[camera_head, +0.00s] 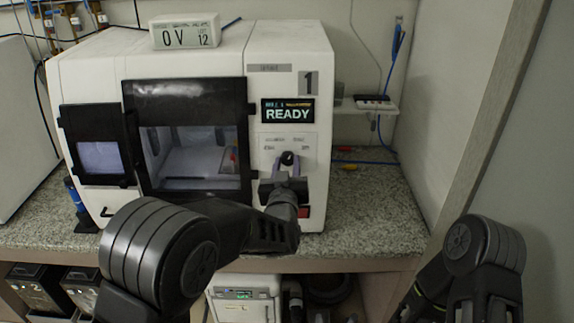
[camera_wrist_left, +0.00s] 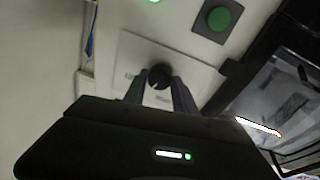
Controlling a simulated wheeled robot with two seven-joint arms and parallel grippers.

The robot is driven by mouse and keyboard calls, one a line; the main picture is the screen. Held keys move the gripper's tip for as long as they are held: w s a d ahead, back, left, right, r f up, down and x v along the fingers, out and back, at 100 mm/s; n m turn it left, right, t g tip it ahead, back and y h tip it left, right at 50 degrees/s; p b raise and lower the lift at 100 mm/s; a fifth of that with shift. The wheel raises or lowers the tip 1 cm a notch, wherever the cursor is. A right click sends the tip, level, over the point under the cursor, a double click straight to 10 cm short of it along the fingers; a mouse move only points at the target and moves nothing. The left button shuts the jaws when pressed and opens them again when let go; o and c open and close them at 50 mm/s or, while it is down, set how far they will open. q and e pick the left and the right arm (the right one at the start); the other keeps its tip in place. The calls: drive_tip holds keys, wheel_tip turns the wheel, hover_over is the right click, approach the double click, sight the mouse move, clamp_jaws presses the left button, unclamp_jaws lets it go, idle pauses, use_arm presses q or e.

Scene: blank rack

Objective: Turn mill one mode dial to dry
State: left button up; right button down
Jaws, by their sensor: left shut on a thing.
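Mill one (camera_head: 205,60) is a white machine on the counter, marked "1", with a lit display (camera_head: 287,111) reading READY. Its black mode dial (camera_head: 288,158) sits on the panel below the display, with small labels around it that are too small to read. My left gripper (camera_head: 289,170) is at the dial, its fingers shut on it. In the left wrist view the dial (camera_wrist_left: 160,76) shows between the two fingertips. My right arm is at the lower right of the head view, with its fingertips out of sight.
A green button (camera_wrist_left: 219,18) shows near the dial in the left wrist view. A red part (camera_head: 304,212) is low on the panel. A meter box (camera_head: 186,31) stands on top of the mill.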

use_arm(q)
clamp_jaws()
drive_tip(key=shift+m+b, duration=0.3)
drive_tip(key=shift+m, duration=0.2)
drive_tip(key=shift+m+h+b, duration=0.3)
drive_tip(key=shift+m+b, duration=0.15)
drive_tip(key=shift+m, duration=0.55)
drive_tip(key=m, duration=0.2)
drive_tip(key=shift+m+g, duration=0.3)
drive_tip(key=shift+r+m+h, duration=0.1)
drive_tip(key=shift+m+h, duration=0.3)
drive_tip(key=shift+m, duration=1.2)
drive_tip(key=shift+g, duration=0.3)
drive_tip(key=o, duration=0.7)
unclamp_jaws()
